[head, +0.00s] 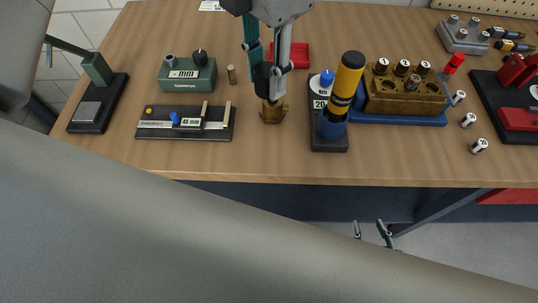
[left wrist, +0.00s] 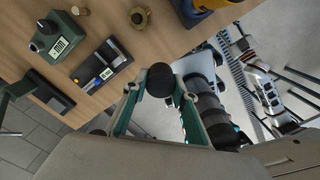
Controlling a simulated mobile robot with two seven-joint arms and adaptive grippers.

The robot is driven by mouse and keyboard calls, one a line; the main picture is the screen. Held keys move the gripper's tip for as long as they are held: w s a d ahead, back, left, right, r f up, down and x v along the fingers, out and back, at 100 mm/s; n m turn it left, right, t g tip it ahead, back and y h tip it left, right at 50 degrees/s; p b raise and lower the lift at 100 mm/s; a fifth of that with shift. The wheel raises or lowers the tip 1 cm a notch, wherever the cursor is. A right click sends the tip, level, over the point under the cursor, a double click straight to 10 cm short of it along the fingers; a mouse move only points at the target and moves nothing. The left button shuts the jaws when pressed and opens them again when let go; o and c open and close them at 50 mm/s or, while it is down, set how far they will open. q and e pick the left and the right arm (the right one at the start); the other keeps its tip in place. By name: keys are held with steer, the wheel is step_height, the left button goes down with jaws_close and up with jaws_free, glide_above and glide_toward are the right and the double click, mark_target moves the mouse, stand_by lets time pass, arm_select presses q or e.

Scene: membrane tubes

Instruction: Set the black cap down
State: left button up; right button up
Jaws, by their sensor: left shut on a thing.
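My left gripper (head: 270,78) hangs over the middle of the table and is shut on the black cap (head: 262,80). In the left wrist view the cap (left wrist: 160,80) shows as a dark round piece between the tips of the green fingers. A brass flanged piece (head: 272,114) stands on the table just below the gripper in the head view; in the left wrist view it (left wrist: 138,17) appears apart from the cap. My right gripper (head: 372,231) is low, in front of the table edge, with its fingertips apart and nothing between them.
A slotted gauge block (head: 160,132) and a green box (head: 188,76) lie to the left. A black stand (head: 330,142) with a yellow-black tool (head: 348,75) is close on the right, beside a brass block (head: 405,95). A red tray (head: 300,55) lies behind. Bare wood shows around the brass piece.

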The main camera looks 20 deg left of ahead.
mark_target(268, 157)
arm_select(q)
steer(key=n, duration=0.1)
steer(key=s+n, duration=0.1)
steer(key=shift+s+d+r+n, duration=0.1)
steer(key=shift+d+r+n, duration=0.2)
steer(key=shift+s+f, duration=0.1)
steer(key=shift+f, duration=0.25)
step_height(268, 157, down, 19)
steer(key=shift+f+b, duration=0.1)
steer(key=shift+b, duration=0.3)
steer(key=shift+f, duration=0.1)
steer(key=shift+f, duration=0.1)
steer(key=o, duration=0.9)
step_height(268, 157, up, 12)
steer(key=shift+r, duration=0.25)
